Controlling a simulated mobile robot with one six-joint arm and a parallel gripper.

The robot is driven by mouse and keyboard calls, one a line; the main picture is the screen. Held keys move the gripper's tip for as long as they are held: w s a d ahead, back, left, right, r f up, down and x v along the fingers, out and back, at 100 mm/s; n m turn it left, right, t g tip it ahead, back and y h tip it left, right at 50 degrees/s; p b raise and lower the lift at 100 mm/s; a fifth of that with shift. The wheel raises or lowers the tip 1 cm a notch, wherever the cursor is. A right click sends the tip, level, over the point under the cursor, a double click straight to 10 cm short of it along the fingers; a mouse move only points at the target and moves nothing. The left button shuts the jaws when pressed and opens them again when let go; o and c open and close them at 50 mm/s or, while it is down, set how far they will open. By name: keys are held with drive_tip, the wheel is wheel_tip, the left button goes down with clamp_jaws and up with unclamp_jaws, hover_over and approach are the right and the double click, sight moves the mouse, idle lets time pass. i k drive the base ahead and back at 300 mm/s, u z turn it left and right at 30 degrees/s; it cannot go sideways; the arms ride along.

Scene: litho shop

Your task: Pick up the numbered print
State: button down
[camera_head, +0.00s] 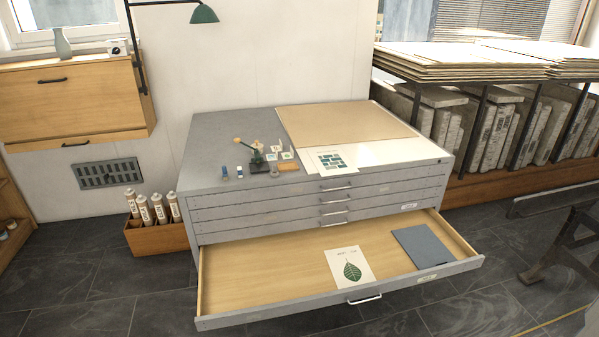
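A white print with a green leaf (350,268) lies flat in the open bottom drawer (270,270) of a grey flat-file cabinet. Small marks show above the leaf, too small to read as a number. A blue-grey folder or board (423,247) lies to its right in the same drawer, apart from it. Another white sheet with several green and blue blocks (333,163) lies on the cabinet top, near the front edge. I cannot tell from any lettering which sheet is numbered. My gripper is not in view.
The cabinet top (225,135) holds small tools and bottles at its middle and a tan board (340,125) behind. A wooden box of tubes (155,238) stands on the floor at left. A rack of stone slabs (490,125) is at right. The drawer's left half is bare.

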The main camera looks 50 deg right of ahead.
sight(328, 162)
drive_tip(key=u, duration=0.1)
drive_tip(key=i, duration=0.85)
drive_tip(key=z, duration=0.25)
